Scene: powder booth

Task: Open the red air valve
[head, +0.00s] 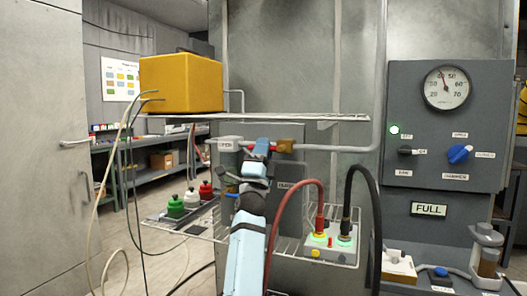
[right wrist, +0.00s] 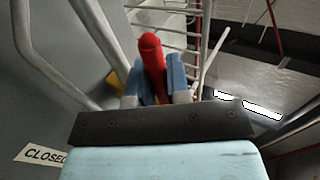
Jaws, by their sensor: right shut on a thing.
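The red air valve's handle (head: 246,149) shows as small red parts beside my gripper, under the wire shelf in the head view. A brass fitting (head: 285,145) on the pipe is just to its right. My right gripper (head: 259,153) covers most of the handle. In the right wrist view the red handle (right wrist: 152,58) stands between the two blue fingers of my right gripper (right wrist: 157,88), which is shut on it. A small label (head: 228,143) to the left of the valve appears to read OPEN. A CLOSED label (right wrist: 42,154) shows at lower left in the wrist view. My left gripper is out of view.
A yellow box (head: 181,83) sits on the wire shelf (head: 300,118) above the valve. Red and black hoses (head: 361,190) hang at the right of my arm. Green, white and red-topped containers (head: 190,200) stand at left. A gauge panel (head: 445,125) is at right.

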